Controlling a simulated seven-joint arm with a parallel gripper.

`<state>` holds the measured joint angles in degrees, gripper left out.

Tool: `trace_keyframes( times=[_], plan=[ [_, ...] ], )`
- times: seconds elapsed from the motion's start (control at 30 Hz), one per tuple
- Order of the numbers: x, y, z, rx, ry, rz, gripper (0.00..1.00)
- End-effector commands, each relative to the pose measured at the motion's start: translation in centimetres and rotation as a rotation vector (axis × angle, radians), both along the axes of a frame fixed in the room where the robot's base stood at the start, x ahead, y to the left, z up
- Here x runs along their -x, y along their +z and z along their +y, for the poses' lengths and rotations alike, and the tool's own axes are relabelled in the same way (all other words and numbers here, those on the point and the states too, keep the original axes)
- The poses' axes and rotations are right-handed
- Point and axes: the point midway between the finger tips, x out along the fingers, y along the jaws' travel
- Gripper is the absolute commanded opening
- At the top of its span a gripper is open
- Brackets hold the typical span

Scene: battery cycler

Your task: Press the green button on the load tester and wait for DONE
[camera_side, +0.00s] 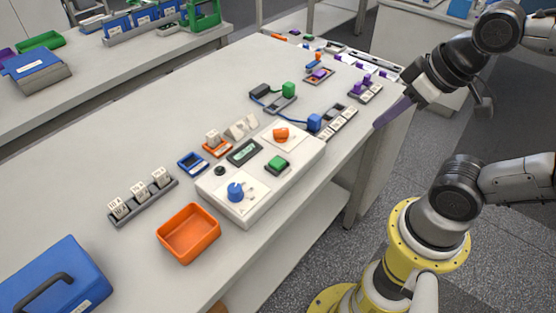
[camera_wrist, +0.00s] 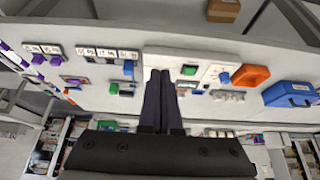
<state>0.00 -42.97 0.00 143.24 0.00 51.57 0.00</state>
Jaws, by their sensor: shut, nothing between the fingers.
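The load tester (camera_side: 252,204) is a white box near the table's front edge in the side view. Its green button (camera_side: 277,163) stands on a dark base on the top face. A blue knob (camera_side: 236,191), a dark display (camera_side: 243,152) and an orange part (camera_side: 281,134) are also on it. No writing is legible on the display. My gripper (camera_side: 379,124) is shut and empty, right of the tester and apart from it, near the table's right edge. In the wrist view my fingertips (camera_wrist: 160,71) overlap the tester, left of the green button (camera_wrist: 190,70).
An orange tray (camera_side: 188,233) and a blue case (camera_side: 55,281) stand left of the tester. A rack of white cells (camera_side: 142,195) lies behind the tray. Blue and green connectors (camera_side: 288,89) with cables lie at the far side. The air between gripper and tester looks clear.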

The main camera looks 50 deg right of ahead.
Motion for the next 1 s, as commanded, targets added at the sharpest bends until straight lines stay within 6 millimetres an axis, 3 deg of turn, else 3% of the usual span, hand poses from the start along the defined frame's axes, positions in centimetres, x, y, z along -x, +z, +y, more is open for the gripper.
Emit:
trace_keyframes(
  times=[0.27, 0.37, 0.5, 0.67, 0.8, 1.0],
  plan=[
    [-0.1, 0.0, 0.0, 0.004, 0.007, -0.003, 0.0],
    [-1.0, 0.7, -0.2, 0.032, 0.04, -0.048, 0.0],
    [-4.5, 2.6, -0.8, 0.141, 0.141, -0.163, 0.0],
    [-9.6, 3.6, 0.1, 0.289, 0.338, -0.271, 0.0],
    [-13.3, 3.1, 2.2, 0.384, 0.509, -0.336, 0.0],
    [-16.3, 0.8, 6.0, 0.455, 0.712, -0.379, 0.0]
  ],
)
